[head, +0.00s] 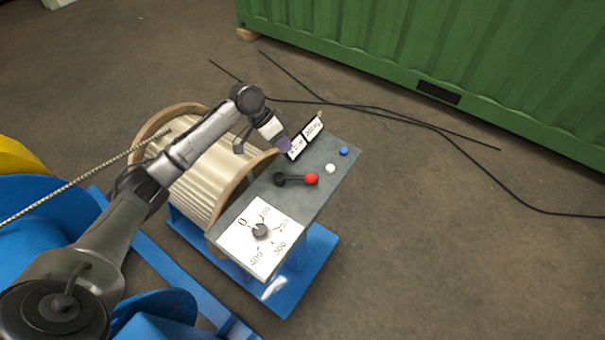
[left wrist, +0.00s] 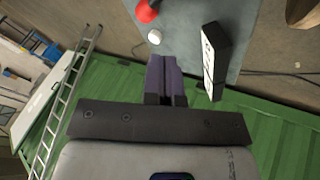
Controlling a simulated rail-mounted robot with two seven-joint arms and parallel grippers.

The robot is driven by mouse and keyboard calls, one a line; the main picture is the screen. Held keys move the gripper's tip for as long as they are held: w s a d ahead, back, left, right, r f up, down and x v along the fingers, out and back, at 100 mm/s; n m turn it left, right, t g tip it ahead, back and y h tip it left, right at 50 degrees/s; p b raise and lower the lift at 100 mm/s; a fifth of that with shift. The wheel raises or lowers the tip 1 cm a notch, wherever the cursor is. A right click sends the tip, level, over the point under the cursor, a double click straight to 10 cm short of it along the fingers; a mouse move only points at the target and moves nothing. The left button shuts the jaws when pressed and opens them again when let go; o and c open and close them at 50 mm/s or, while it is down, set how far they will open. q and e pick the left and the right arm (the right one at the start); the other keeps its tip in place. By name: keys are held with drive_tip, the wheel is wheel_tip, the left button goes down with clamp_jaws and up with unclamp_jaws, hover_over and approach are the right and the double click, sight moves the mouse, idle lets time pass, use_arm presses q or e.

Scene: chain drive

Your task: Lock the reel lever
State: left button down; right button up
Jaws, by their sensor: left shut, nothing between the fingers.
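The reel lever is a black arm with a red knob (head: 311,178) on the grey control panel (head: 338,160). It lies roughly level, its knob to the right of its black pivot. In the left wrist view the red knob (left wrist: 147,11) shows at the top edge. My left gripper (head: 284,146) is shut and empty over the panel's far part, beside the black-and-white label block (head: 313,128), up and left of the knob. Its purple fingers (left wrist: 163,78) are together in the left wrist view, apart from the knob. My right gripper is not in view.
The panel also carries a white dial (head: 262,237) with numbers, a white button (head: 330,168) and a blue button (head: 343,151). The wooden cable reel (head: 192,185) stands left of it. Black cables (head: 400,122) lie on the floor before a green container (head: 430,50).

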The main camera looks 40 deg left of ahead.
use_arm(q)
drive_tip(key=shift+w+a+r, duration=0.1)
drive_tip(key=shift+a+r, duration=0.05)
drive_tip(key=shift+a, duration=0.1)
drive_tip(key=shift+d, duration=0.1)
drive_tip(key=b+x, duration=0.2)
drive_tip(key=x, duration=0.6)
drive_tip(key=shift+x, duration=1.05)
